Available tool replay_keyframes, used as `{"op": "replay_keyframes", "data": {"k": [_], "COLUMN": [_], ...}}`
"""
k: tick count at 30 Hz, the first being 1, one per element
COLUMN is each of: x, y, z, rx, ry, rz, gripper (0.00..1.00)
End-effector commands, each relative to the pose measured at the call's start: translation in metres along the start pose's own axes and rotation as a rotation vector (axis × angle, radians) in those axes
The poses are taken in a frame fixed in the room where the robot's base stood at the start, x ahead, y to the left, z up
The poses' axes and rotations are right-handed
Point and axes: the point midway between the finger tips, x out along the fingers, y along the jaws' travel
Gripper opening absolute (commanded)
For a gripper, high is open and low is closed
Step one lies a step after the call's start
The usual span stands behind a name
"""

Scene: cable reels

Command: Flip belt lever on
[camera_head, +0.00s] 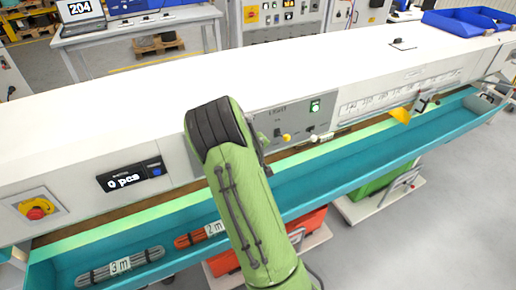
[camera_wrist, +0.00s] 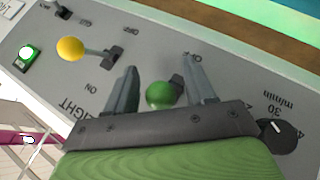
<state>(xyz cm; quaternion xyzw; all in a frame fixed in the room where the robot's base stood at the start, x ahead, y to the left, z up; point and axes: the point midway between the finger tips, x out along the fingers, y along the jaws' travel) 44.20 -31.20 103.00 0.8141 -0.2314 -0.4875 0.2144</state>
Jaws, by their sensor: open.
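In the wrist view, a lever with a green ball (camera_wrist: 160,95) stands on the grey control panel (camera_wrist: 150,35), with OFF lettering near it. My gripper (camera_wrist: 165,90) is open, its two fingers on either side of the green ball, with gaps visible. Contact cannot be told. A lever with a yellow ball (camera_wrist: 70,49) is to the left, between ON and OFF marks; it also shows in the head view (camera_head: 286,137). LIGHT lettering is nearby. No belt label is readable, so I cannot tell which lever is the belt's. My arm hides the green ball in the head view.
A black dial (camera_wrist: 277,136) marked 30 m/min is right of my gripper. A lit green button (camera_wrist: 28,53) is at the left. Below the panel, a teal trough (camera_head: 345,165) holds cable bundles (camera_head: 120,266). A red emergency button (camera_head: 36,209) is at far left.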

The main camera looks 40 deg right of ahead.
Motion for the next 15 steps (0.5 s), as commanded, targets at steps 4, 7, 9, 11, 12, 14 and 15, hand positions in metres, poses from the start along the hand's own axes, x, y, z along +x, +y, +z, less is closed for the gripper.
{"op": "replay_keyframes", "data": {"k": [4, 7, 9, 11, 12, 14, 15], "x": [-0.005, -0.024, -0.043, -0.06, -0.072, -0.09, -0.101], "y": [0.0, -0.001, -0.001, -0.001, -0.001, -0.001, -0.001], "z": [-0.001, -0.001, -0.002, -0.002, -0.002, -0.002, -0.002], "rx": [0.001, 0.001, 0.001, 0.001, 0.001, 0.001, 0.0], "ry": [0.001, 0.004, 0.005, 0.006, 0.006, 0.007, 0.007], "rz": [0.0, -0.001, -0.003, -0.002, -0.002, -0.003, -0.004], "gripper": [0.54, 0.54, 0.54, 0.54, 0.54, 0.54, 0.54]}}
